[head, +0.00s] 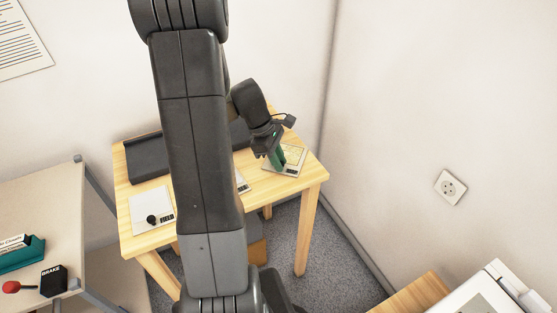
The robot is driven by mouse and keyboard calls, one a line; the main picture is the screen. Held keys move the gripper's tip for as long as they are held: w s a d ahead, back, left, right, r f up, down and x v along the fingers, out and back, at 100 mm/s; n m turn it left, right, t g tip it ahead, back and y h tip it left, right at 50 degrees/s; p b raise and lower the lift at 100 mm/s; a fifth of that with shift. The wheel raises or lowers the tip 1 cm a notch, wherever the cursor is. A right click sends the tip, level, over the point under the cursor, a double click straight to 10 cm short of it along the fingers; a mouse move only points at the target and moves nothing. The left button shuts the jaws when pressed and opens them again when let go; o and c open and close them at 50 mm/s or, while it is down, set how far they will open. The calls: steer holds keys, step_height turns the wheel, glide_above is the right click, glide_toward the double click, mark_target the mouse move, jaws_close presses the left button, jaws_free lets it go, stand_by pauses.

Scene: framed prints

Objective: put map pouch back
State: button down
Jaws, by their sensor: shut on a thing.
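The map pouch (294,154), a flat pale yellow-green piece with map-like marks, is at the right end of the wooden table, over a white labelled plate (268,167). My gripper (278,160), with green fingers, points down at the pouch's left part and is shut on it. Whether the pouch rests on the plate or is slightly above it, I cannot tell. The fingertips are partly hidden against the pouch.
The wooden table (137,235) also bears a dark tray (149,160), partly behind my arm, and a white plate (144,215) with a black knob (151,220). A beige table (48,210) stands left. The wall is close at right.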

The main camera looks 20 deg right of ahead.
steer(key=shift+f, duration=0.1)
steer(key=c, duration=1.3)
jaws_free()
steer(key=p+v, duration=0.1)
steer(key=v, duration=1.1)
steer(key=shift+p, duration=0.3)
